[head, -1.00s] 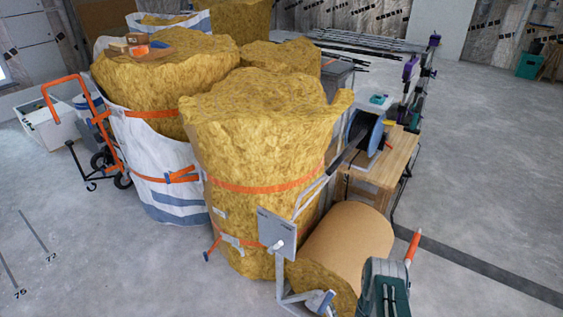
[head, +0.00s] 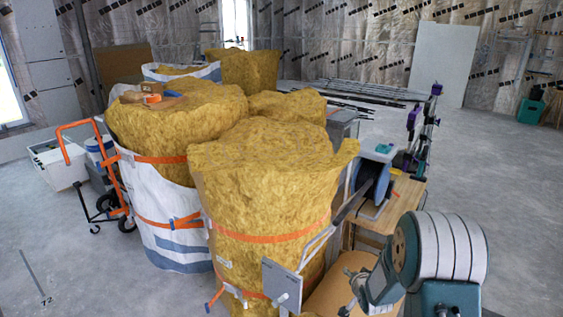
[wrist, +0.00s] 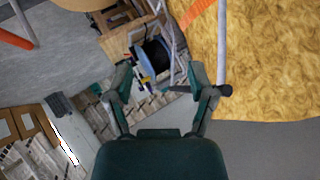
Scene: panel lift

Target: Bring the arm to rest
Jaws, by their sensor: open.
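My arm (head: 440,245), green with a white-banded joint, rises at the lower right of the head view. My gripper shows in the wrist view (wrist: 160,82) with its two dark green fingers apart and nothing between them. Beyond the gap are a blue reel (wrist: 153,55) and a wooden bench (wrist: 124,38). A pale pole (wrist: 221,40) with a dark end appears beside the right finger; I cannot tell whether they touch. In the head view the fingertips are hard to make out against the clutter.
Tall yellow insulation bales (head: 265,180) stand close on the left of the arm. A grey plate (head: 282,282) on a pale metal frame stands in front of them. A wooden table (head: 408,190) with a blue reel is behind the arm. Open concrete floor (head: 500,190) lies to the right.

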